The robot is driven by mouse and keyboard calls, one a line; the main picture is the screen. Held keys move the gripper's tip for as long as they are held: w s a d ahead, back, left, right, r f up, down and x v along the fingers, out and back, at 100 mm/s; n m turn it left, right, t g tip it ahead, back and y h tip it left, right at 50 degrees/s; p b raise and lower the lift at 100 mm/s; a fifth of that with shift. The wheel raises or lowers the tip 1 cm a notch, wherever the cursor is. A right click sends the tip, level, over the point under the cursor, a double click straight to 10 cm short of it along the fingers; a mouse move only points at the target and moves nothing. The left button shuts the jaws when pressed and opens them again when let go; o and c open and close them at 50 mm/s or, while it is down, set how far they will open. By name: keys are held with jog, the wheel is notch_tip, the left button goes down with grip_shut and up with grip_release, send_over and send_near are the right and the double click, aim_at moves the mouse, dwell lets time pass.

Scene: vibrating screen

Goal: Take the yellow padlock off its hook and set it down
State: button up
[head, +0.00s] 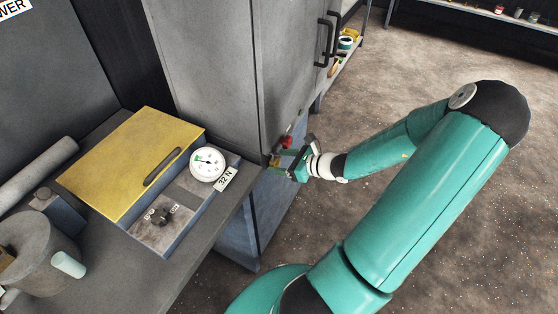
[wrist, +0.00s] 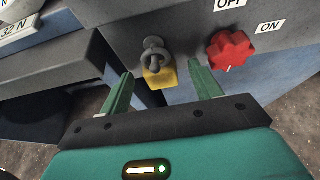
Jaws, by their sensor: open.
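The yellow padlock (wrist: 160,77) hangs from a grey metal hook (wrist: 153,50) on the cabinet face in the wrist view. Its upper part is partly hidden by the hook. My gripper (wrist: 162,88) is open, with its two green fingers apart, one on the left and one on the right of the padlock. Nothing is held between them. In the head view my gripper (head: 287,161) is at the cabinet's lower edge, and the padlock there is too small and covered to make out clearly.
A red knob (wrist: 231,50) sits right of the hook, close to my right finger, between OFF and ON labels. The grey cabinet (head: 210,70) stands behind. A bench with a yellow-lidded box (head: 125,165) and a dial gauge (head: 207,164) is at left.

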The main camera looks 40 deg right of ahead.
jog(key=shift+w+a+f, duration=0.2)
jog(key=shift+w, duration=0.35)
jog(key=c, duration=1.1)
jog(key=shift+r, duration=0.15)
jog(key=shift+r, duration=0.3)
jog(key=shift+r, duration=0.1)
jog(key=shift+s, duration=0.1)
